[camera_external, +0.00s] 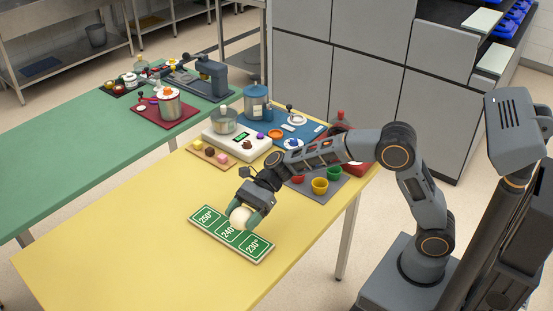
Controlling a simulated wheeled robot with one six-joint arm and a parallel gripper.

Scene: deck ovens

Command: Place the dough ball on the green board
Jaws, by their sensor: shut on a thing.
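The dough ball (240,216) is pale and round. My gripper (245,211) is shut on it, pointing down at the middle of the green board. The ball hides part of the middle panel, marked 240. I cannot tell whether the ball touches the board or hangs just above it. The gripper's fingers cover part of the ball.
The yellow table (110,262) is clear at the front and left. Behind the gripper stand a white scale (237,146), a small tan board (198,160) with pieces on it, and a grey mat with red, yellow and green cups (320,186). A green table (75,165) adjoins at the left.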

